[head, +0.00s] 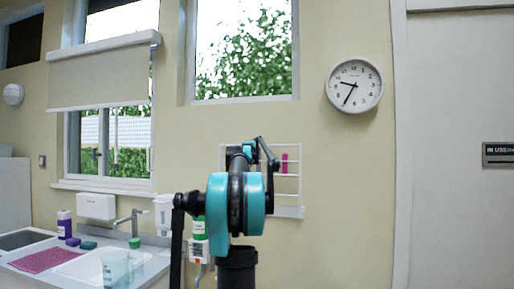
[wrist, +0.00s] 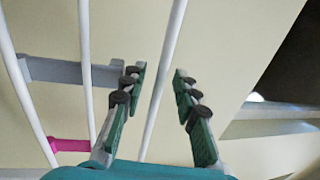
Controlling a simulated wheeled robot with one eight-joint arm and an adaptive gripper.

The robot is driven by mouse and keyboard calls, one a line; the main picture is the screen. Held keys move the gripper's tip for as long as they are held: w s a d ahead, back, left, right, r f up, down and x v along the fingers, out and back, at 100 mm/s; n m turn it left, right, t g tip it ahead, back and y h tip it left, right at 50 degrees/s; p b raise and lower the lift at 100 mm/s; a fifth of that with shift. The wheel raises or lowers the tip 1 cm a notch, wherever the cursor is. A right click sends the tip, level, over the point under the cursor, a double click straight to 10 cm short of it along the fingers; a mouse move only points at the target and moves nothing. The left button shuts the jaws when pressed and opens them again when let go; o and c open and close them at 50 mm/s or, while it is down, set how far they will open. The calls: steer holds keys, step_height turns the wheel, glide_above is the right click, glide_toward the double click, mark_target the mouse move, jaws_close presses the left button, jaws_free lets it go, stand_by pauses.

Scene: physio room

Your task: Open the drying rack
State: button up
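The drying rack (head: 289,212) is a white barred frame on the wall, partly hidden behind my arm in the head view. In the wrist view several of its white bars (wrist: 171,45) run close by, slanting down. My gripper (wrist: 160,75) is open, with green fingers and dark pads. A grey bracket (wrist: 55,70) and a pink piece (wrist: 68,146) show behind the bars. My gripper is hidden in the head view.
A counter with a sink (head: 85,266) stands at the left, holding bottles, a clear cup (head: 115,268) and a pink mat (head: 45,259). A soap dispenser (head: 163,213) hangs left of my arm. A clock (head: 354,86) and a door (head: 460,190) are at the right.

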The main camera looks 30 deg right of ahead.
steer(key=shift+w+d+r, duration=0.1)
steer(key=shift+w+d, duration=0.15)
steer(key=shift+d, duration=0.05)
jaws_close()
stand_by(0.4)
